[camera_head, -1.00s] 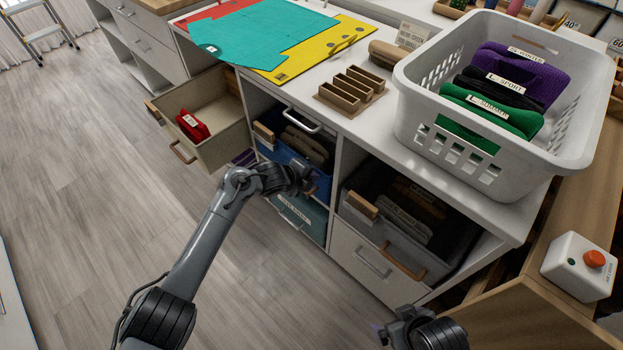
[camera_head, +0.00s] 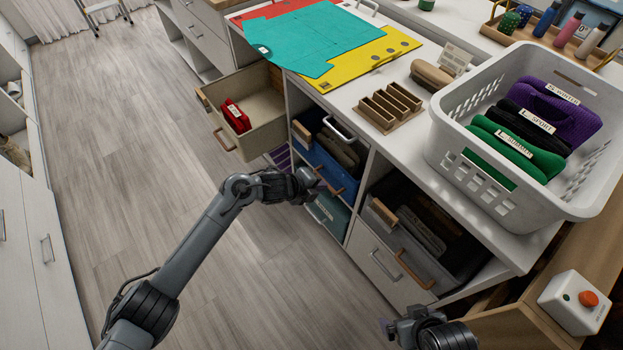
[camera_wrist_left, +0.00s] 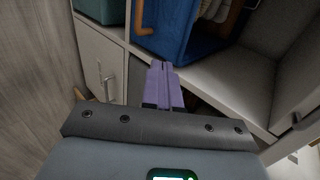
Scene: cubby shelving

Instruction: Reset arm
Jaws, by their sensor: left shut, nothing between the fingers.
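My left arm reaches in from the left, and its gripper (camera_head: 316,180) is in front of the middle cubby column. In the left wrist view its purple fingers (camera_wrist_left: 162,80) are together with nothing between them. They point toward a blue bin (camera_wrist_left: 165,38) with an orange handle; whether they touch it I cannot tell. The blue bin (camera_head: 330,172) also shows in the head view, partly behind the gripper. My right gripper (camera_head: 392,328) is at the bottom edge, low in front of the shelving; its opening is unclear.
A drawer (camera_head: 262,128) holding a red folded item (camera_head: 236,116) stands pulled out left of the gripper. A teal bin (camera_head: 327,214) sits below. A white basket (camera_head: 480,190) of folded clothes stands on the counter. The floor (camera_head: 140,150) at left is clear.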

